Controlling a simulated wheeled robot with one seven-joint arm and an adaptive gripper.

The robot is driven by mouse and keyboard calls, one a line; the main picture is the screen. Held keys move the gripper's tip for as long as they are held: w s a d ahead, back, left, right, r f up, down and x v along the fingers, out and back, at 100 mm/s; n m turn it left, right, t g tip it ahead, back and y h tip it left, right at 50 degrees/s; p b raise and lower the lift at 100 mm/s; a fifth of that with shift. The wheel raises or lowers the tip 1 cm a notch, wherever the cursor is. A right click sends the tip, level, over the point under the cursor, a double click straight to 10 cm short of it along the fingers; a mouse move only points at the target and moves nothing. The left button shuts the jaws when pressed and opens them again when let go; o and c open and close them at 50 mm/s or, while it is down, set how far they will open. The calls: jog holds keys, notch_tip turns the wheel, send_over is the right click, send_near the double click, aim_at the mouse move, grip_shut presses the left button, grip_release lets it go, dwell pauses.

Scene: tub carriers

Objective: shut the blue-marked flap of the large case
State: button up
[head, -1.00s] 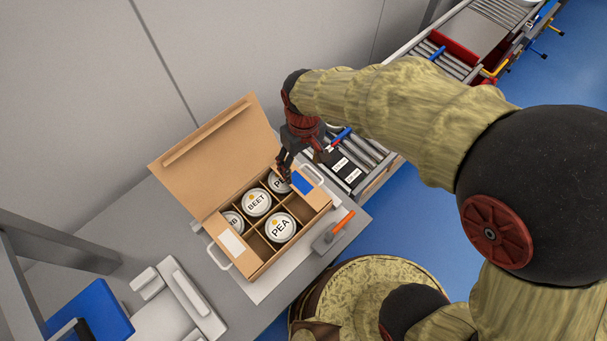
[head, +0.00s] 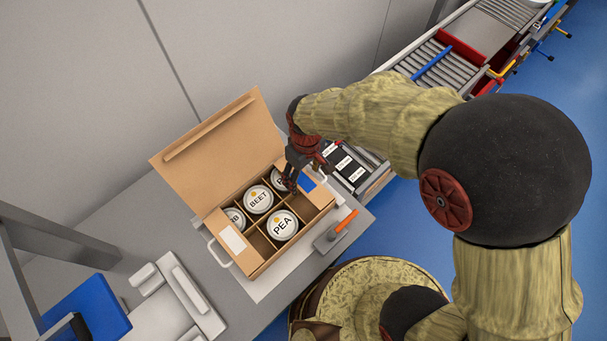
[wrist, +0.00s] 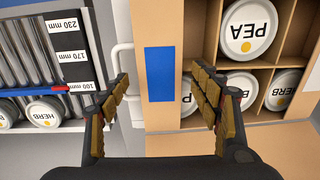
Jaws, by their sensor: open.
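The large case (head: 262,268) is an open brown carton on the bench, with divided compartments holding labelled tins. The blue-marked flap (wrist: 160,122) is at the case's right end in the head view, its blue patch (head: 308,183) facing up. I cannot tell its exact tilt. My gripper (head: 302,179) is open and empty above that end, partly hiding the flap and a tin. In the wrist view my gripper (wrist: 160,88) has one finger on each side of the blue patch; contact is unclear. The large lid (head: 220,150) stands open at the back.
A white handle (wrist: 122,70) is beside the flap. A white-marked flap (head: 232,239) is at the case's other end. An orange-handled tool (head: 340,228) lies in front. A roller conveyor (head: 440,65) is at the right, the wall close behind the lid.

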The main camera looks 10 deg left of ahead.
aim_at(302, 181)
jog(key=c, duration=0.3)
jog(key=c, duration=0.8)
jog(key=shift+c, duration=0.4)
jog(key=shift+s+a+t, duration=0.1)
jog(key=shift+t, duration=0.2)
jog(key=shift+f, duration=0.1)
jog(key=o, duration=1.2)
notch_tip(302, 181, up, 12)
